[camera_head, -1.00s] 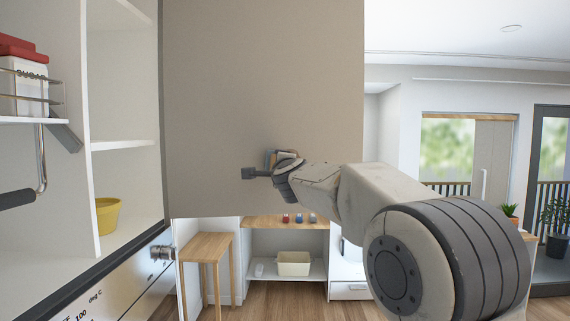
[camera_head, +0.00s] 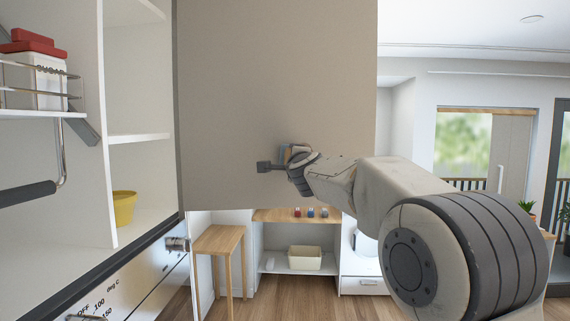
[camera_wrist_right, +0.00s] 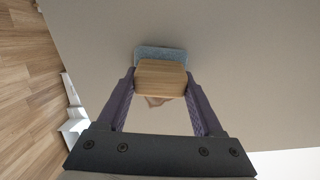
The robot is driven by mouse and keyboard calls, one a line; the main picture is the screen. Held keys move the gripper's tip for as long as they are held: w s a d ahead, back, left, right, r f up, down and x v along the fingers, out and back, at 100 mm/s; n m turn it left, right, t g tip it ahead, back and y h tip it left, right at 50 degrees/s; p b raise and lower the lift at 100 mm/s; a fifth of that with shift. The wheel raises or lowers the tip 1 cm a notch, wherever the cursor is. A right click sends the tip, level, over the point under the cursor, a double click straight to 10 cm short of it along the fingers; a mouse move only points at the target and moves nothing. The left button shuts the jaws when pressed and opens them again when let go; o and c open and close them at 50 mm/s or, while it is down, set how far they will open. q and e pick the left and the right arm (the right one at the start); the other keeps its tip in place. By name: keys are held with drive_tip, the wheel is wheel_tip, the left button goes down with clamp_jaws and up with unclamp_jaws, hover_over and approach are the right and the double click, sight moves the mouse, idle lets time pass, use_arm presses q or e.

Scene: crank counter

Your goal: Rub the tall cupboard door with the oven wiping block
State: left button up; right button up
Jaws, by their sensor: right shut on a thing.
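The tall cupboard door (camera_head: 275,80) is a flat beige-grey panel standing open in front of me; it also fills most of the right wrist view (camera_wrist_right: 240,50). My right gripper (camera_wrist_right: 160,88) is shut on the oven wiping block (camera_wrist_right: 161,76), a wooden block with a light blue pad on its far side. The pad lies against or very close to the door face; I cannot tell if it touches. In the head view my right gripper (camera_head: 283,163) is near the door's lower part, and the block is mostly hidden there. My left gripper is not in view.
At left is an open cupboard with shelves (camera_head: 140,138), a yellow pot (camera_head: 123,208) and a wire rack (camera_head: 38,85) holding a white box. Below is an oven front (camera_head: 135,285) with knobs. Behind the door stand a wooden stool (camera_head: 220,242) and a low shelf with a cream bin (camera_head: 305,258).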

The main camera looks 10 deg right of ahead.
sight(278, 158)
drive_tip(key=shift+d+b, duration=1.55)
drive_tip(key=shift+d, duration=2.8)
drive_tip(key=shift+w+a+f+p, duration=0.1)
drive_tip(key=shift+w+a+p, duration=0.15)
drive_tip(key=shift+a+p, duration=1.05)
drive_tip(key=shift+w+a+r+p, duration=0.1)
drive_tip(key=shift+w+a+p, duration=0.2)
drive_tip(key=shift+a, duration=1.95)
drive_tip(key=shift+w+a+f+p, duration=0.15)
drive_tip(key=shift+a+p, duration=0.7)
drive_tip(key=shift+a, duration=0.9)
drive_tip(key=shift+w+a+p, duration=0.25)
drive_tip(key=shift+a+p, duration=0.1)
drive_tip(key=shift+a, duration=0.35)
drive_tip(key=shift+d+f+b, duration=0.15)
drive_tip(key=shift+d+b, duration=0.2)
drive_tip(key=shift+d, duration=0.25)
drive_tip(key=shift+s+d+b, duration=0.15)
drive_tip(key=shift+d+b, duration=0.55)
drive_tip(key=shift+d, duration=0.85)
drive_tip(key=d+b, duration=0.3)
drive_tip(key=d, duration=0.4)
drive_tip(key=shift+d, duration=0.4)
